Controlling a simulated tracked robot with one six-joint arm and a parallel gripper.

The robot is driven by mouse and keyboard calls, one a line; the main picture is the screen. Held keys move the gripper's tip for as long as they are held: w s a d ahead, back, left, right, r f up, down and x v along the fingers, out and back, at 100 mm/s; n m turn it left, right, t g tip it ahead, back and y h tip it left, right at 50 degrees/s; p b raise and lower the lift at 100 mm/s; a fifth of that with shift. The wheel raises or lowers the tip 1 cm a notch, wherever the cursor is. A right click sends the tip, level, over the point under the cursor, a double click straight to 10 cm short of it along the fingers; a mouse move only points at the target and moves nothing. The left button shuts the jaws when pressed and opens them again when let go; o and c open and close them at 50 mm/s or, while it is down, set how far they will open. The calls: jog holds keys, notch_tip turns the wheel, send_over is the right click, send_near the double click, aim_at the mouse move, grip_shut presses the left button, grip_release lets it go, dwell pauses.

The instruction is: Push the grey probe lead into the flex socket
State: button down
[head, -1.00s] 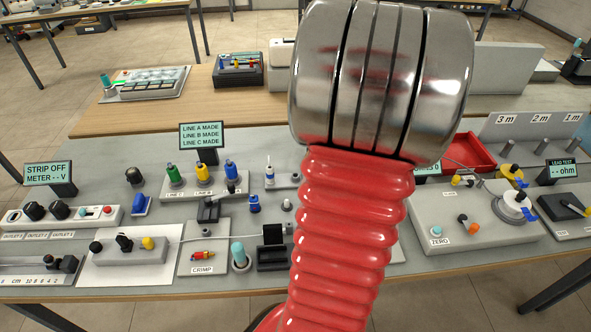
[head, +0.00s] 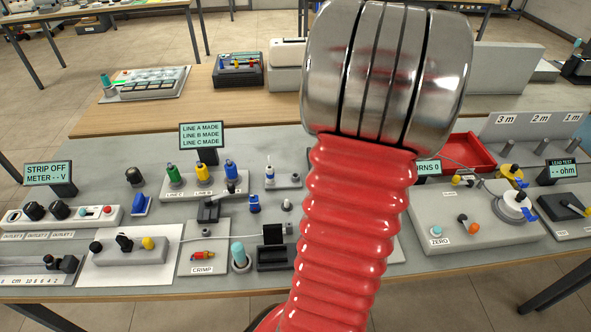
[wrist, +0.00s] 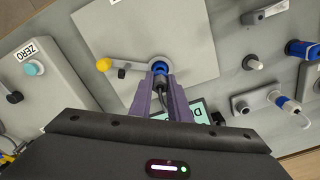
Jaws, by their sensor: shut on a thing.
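In the wrist view, my gripper (wrist: 161,84) has its two purple fingers shut on a dark grey plug piece (wrist: 162,87), which I take to be the grey probe lead. Its far end meets a blue ring (wrist: 159,67) in a round fitting on a pale square plate (wrist: 190,28). I take this fitting to be the flex socket, but no label shows. I cannot tell how deep the lead sits, or whether the blue ring belongs to the lead or the socket. In the head view my arm hides the gripper, lead and fitting.
A lever with a yellow knob (wrist: 103,65) reaches left from the fitting. A ZERO box (wrist: 38,84) stands further left, and a partly hidden display (wrist: 214,115) is close by my fingers. A blue-ended connector (wrist: 302,50) and other fittings stand to the right.

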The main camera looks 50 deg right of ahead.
jog(key=shift+f, duration=1.35)
dwell(1.1)
jog(key=c, duration=1.6)
grip_release()
jog(key=shift+r, duration=0.1)
notch_tip(320, 180, up, 14)
jog(key=shift+f, duration=0.25)
